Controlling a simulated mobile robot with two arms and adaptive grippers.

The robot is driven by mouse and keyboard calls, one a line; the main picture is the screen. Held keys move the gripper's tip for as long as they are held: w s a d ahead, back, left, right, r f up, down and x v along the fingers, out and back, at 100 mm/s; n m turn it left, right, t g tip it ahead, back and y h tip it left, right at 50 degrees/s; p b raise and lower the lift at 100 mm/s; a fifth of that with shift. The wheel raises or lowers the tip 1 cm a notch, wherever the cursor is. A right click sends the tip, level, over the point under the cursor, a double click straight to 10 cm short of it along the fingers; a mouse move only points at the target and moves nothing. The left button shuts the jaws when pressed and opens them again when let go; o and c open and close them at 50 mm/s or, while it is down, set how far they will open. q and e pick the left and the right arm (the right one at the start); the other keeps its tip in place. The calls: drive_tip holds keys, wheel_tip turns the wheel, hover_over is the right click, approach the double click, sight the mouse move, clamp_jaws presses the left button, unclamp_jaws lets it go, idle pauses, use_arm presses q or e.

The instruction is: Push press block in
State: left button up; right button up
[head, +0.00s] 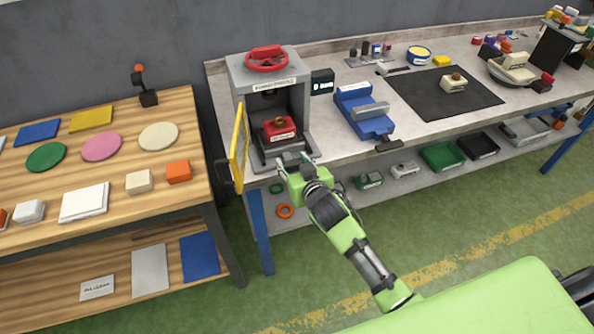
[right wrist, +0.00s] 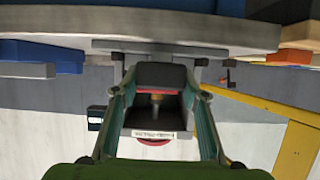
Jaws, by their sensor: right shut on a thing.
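The press block (head: 279,126) is red with a pale label and a small knob on top. It sits inside the open grey press (head: 236,72), on the dark base. My right gripper (head: 292,157) is at the press's front opening, its fingers spread in front of the block. In the right wrist view, the two fingers (right wrist: 160,88) flank a red and dark block-like thing, and the jaws are shut on it. It appears to be the press block (right wrist: 160,73), though the exact contact is hard to see. My left gripper is not in view.
The yellow press door (head: 239,146) stands open at the left of the opening. A red wheel (head: 266,57) tops the press. A blue vise (head: 364,112) stands to the right. A wooden table (head: 60,185) with pads and blocks is on the left, across a gap.

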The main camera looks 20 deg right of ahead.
sight(283, 140)
drive_tip(key=w+b, duration=0.2)
drive_tip(key=w, duration=0.6)
drive_tip(key=shift+w+a+f, duration=0.1)
drive_tip(key=shift+w+a, duration=0.05)
drive_tip(key=shift+w, duration=0.55)
drive_tip(key=shift+r, duration=0.25)
drive_tip(key=o, duration=1.6)
drive_tip(key=shift+w+f, duration=0.2)
drive_tip(key=shift+s, duration=0.1)
